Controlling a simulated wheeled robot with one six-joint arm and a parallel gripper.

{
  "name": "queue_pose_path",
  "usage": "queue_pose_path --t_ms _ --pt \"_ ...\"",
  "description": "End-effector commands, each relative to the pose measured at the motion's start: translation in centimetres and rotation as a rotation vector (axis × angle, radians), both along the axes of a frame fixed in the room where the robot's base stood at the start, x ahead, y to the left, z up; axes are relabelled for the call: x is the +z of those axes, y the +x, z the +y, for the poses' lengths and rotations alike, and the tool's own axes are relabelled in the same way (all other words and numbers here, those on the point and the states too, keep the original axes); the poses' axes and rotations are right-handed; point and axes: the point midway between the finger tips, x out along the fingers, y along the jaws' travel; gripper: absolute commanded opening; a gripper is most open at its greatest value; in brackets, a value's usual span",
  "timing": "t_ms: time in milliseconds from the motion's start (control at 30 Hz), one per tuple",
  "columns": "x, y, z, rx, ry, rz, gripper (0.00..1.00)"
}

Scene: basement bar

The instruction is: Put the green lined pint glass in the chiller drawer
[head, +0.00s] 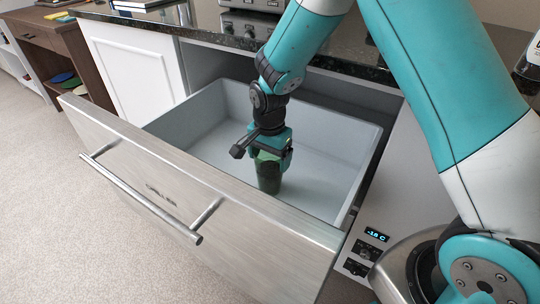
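The chiller drawer (215,139) is pulled out, with a brushed metal front, a bar handle and a pale grey inside. My gripper (268,158) is inside the drawer opening, pointing down. A dark green glass (269,178) is upright between its fingers, which are around the glass's upper part. The glass's lower part shows below the fingers. I cannot tell whether its base touches the drawer floor. No lines on the glass can be made out. The rest of the drawer is empty.
A dark stone counter (215,28) runs above and behind the drawer. A panel with a small display reading -18 C (376,234) is right of the drawer. A white cabinet door (135,70) is at left. The floor in front is clear.

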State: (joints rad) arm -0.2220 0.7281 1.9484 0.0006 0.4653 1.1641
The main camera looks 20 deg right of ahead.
Motion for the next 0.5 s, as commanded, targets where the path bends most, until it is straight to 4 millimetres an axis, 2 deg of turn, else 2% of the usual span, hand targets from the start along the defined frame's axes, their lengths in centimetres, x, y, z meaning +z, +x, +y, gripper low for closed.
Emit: queue_pose_path --t_ms 33,67,333,500 --pt "0.0 0.0 0.0 0.0 0.0 0.0 0.95" --pt "0.0 0.0 0.0 0.0 0.0 0.0 1.0" --pt "0.4 0.0 0.0 0.0 0.0 0.0 1.0" --pt "3.0 0.1 0.0 0.0 0.001 -0.003 1.0"
